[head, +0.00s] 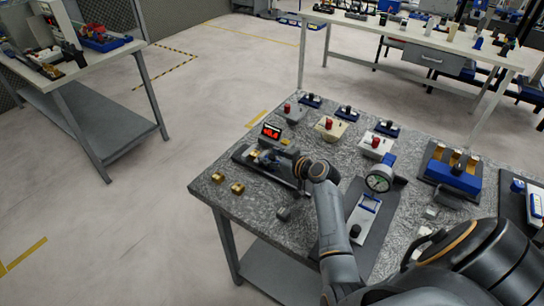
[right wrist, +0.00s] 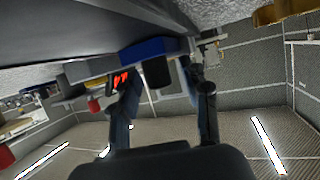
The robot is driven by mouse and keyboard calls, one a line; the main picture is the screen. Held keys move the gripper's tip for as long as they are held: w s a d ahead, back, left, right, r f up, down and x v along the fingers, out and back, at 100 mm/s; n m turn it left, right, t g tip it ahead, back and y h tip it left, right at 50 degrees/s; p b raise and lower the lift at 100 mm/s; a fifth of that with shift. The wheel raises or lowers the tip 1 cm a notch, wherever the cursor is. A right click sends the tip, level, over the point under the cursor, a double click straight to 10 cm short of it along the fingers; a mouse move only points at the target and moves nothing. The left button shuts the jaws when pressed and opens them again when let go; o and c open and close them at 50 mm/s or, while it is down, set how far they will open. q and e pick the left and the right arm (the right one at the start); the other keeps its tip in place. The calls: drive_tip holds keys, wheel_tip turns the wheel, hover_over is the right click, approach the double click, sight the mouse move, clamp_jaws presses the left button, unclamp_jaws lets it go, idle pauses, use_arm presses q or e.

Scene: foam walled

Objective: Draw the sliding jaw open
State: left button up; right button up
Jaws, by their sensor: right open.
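A measuring device with a dark bed and a lit red display (head: 271,132) sits near the left edge of the grey speckled table. My right gripper (head: 268,160) is at this device and partly hides it. In the right wrist view, a blue block (right wrist: 150,48) on the device carries a black knob (right wrist: 157,73), which I take to be the sliding jaw's. The open fingers of my right gripper (right wrist: 165,98) stand on either side of the knob, with visible space around it. Whether either finger touches the knob is unclear. My left gripper is not in view.
Two brass pieces (head: 237,188) lie left of the device. A dial gauge (head: 380,178) stands to the right, by a blue-and-white slide (head: 365,212). Red-knobbed boxes (head: 330,126) stand behind, and a blue block with brass parts (head: 455,178) is at the right.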

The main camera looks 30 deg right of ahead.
clamp_jaws()
drive_tip(key=shift+s+d, duration=0.35)
drive_tip(key=shift+s, duration=0.45)
drive_tip(key=shift+s+d, duration=0.3)
drive_tip(key=shift+s, duration=0.65)
drive_tip(key=shift+c, duration=0.2)
unclamp_jaws()
drive_tip(key=shift+o, duration=0.2)
drive_tip(key=v, duration=1.2)
drive_tip(key=shift+d, duration=0.1)
